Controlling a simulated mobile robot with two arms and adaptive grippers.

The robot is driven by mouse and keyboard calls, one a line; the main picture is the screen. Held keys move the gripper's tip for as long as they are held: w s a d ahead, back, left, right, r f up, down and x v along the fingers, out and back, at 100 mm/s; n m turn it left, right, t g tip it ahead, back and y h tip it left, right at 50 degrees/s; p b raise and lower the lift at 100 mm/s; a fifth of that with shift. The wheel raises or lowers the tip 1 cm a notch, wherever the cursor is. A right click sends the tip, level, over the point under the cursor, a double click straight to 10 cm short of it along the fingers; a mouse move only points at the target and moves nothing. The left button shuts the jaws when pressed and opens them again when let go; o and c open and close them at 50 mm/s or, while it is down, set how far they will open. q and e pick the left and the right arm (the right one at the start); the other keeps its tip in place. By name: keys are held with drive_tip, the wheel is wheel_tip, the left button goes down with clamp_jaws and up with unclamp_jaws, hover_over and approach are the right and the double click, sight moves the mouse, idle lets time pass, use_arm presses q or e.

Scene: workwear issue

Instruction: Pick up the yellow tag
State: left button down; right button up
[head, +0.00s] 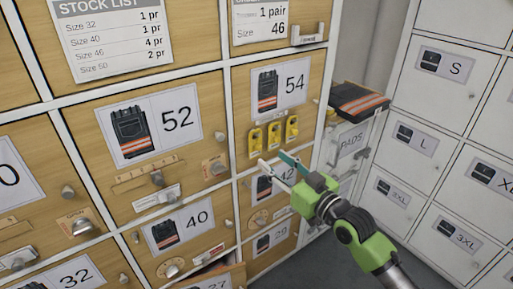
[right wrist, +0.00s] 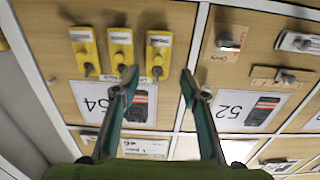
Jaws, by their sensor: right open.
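Three yellow tags hang side by side on the wooden door marked 54 in the head view: a left one (head: 255,140), a middle one (head: 274,134) and a right one (head: 292,128). The right wrist view shows them upside down, in reversed order: the left one (right wrist: 157,52), the middle one (right wrist: 121,45) and the right one (right wrist: 84,50). My right gripper (head: 273,161) is open and empty, just below the tags. In the right wrist view, the left tag lies between its fingertips (right wrist: 158,78), and one fingertip overlaps the middle tag's lower end. I cannot tell whether they touch. My left gripper is out of view.
Wooden locker doors marked 52 (head: 177,119), 40 (head: 197,217) and others carry knobs and latches that stick out. Folded dark workwear with an orange stripe (head: 357,101) lies on a unit marked PADS at the right. White lockers (head: 436,143) stand further right.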

sight(260, 149)
drive_tip(key=x, duration=0.3)
drive_tip(key=shift+w+a+f, duration=0.1)
drive_tip(key=shift+w+a, duration=0.05)
drive_tip(key=shift+w, duration=0.1)
drive_tip(key=b+x, duration=0.1)
drive_tip(key=x, duration=0.3)
drive_tip(key=shift+w+a+f, duration=0.15)
drive_tip(key=shift+w, duration=0.25)
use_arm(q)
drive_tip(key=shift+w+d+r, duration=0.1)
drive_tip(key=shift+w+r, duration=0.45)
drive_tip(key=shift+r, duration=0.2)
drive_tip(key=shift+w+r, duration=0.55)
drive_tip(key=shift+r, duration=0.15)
use_arm(e)
drive_tip(key=c, duration=0.6)
